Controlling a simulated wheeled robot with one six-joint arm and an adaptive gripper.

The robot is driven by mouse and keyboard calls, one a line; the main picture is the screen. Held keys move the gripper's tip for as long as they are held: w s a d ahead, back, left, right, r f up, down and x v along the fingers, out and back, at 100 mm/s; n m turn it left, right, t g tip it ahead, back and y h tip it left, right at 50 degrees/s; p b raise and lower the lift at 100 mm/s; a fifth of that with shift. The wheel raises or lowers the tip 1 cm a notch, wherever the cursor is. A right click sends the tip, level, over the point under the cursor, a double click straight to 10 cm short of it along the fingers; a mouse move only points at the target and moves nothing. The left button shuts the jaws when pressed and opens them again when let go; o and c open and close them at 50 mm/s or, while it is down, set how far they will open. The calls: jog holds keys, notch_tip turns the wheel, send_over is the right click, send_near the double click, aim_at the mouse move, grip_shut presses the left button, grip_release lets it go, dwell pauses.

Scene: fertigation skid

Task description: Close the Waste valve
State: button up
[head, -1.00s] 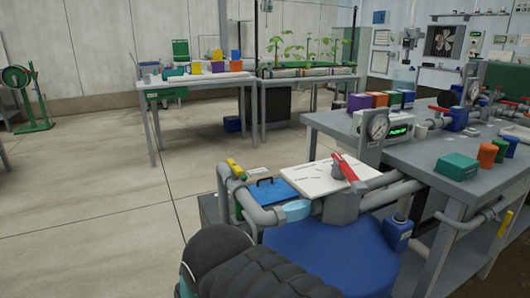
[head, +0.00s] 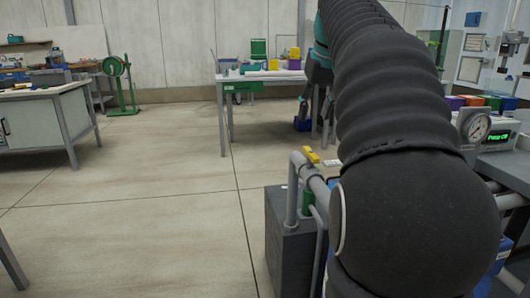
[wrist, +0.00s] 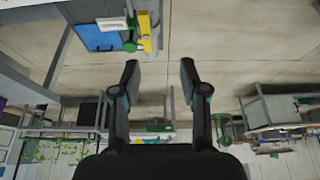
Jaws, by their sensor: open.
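A yellow valve handle (head: 311,156) sits on grey pipework at the skid's left edge in the head view, with a green fitting (head: 308,199) below it. The yellow handle also shows at the top of the wrist view (wrist: 147,32), beside a green part (wrist: 130,36). No label is readable, so I cannot tell which valve is Waste. My gripper (wrist: 160,68) is open and empty in the wrist view, its fingers apart from the handle. In the head view my gripper (head: 315,108) hangs beyond the yellow handle. My arm hides the red-handled valve.
A blue plate (wrist: 98,36) lies beside the yellow handle. A pressure gauge (head: 474,125) and a green-lit display box (head: 497,138) stand at right. A table (head: 226,78) stands at the back, a workbench (head: 50,122) at left. The floor between is clear.

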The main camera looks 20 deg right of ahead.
aim_at(311, 152)
jog(key=d+b+x, duration=0.1)
jog(key=x, duration=0.3)
jog(key=d+b+x, duration=0.1)
jog(key=x, duration=0.4)
jog(key=d+b+x, duration=0.1)
jog(key=b+x, duration=0.1)
jog(key=x, duration=0.2)
jog(key=shift+w, duration=0.35)
grip_shut()
